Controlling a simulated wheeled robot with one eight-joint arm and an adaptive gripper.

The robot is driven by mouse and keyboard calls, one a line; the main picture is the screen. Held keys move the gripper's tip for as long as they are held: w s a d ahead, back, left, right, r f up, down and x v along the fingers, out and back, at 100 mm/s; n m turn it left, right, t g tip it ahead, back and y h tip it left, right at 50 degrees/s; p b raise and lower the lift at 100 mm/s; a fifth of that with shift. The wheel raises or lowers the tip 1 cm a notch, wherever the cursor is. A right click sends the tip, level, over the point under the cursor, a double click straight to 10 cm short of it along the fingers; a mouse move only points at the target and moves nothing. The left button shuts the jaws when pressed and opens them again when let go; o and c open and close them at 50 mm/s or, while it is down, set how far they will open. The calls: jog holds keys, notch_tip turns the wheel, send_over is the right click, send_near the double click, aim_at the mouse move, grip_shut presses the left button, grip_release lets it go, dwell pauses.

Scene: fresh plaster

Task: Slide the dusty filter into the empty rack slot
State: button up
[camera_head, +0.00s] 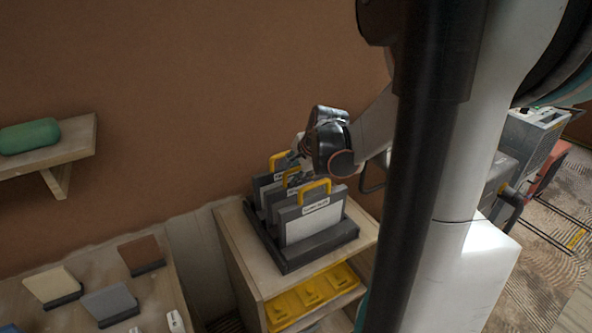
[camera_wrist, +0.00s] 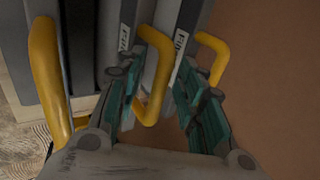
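A dark rack (camera_head: 290,261) stands on a wooden cabinet and holds three upright filters with yellow handles: a front filter (camera_head: 313,224), a middle one (camera_head: 273,194) and a back one (camera_head: 262,180). Their labels are too small or cut off to read, so I cannot tell which is the dusty one. No empty slot shows clearly. My gripper (camera_head: 297,158) is low over the back part of the rack. In the wrist view my gripper (camera_wrist: 160,100) is open, with its fingers on either side of the middle yellow handle (camera_wrist: 153,108). Whether a finger touches it is unclear.
The cabinet (camera_head: 236,246) has a lower shelf with a yellow tray (camera_head: 312,290). A low table (camera_head: 95,262) at the left carries several flat panels. A wall shelf (camera_head: 70,146) holds a green roll (camera_head: 30,136). The brown wall is close behind the rack.

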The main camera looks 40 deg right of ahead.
jog(key=shift+s+r, duration=0.1)
jog(key=v, duration=0.7)
jog(key=shift+s+a+r, duration=0.2)
jog(key=shift+s+r, duration=0.05)
jog(key=shift+s, duration=0.05)
dwell(0.4)
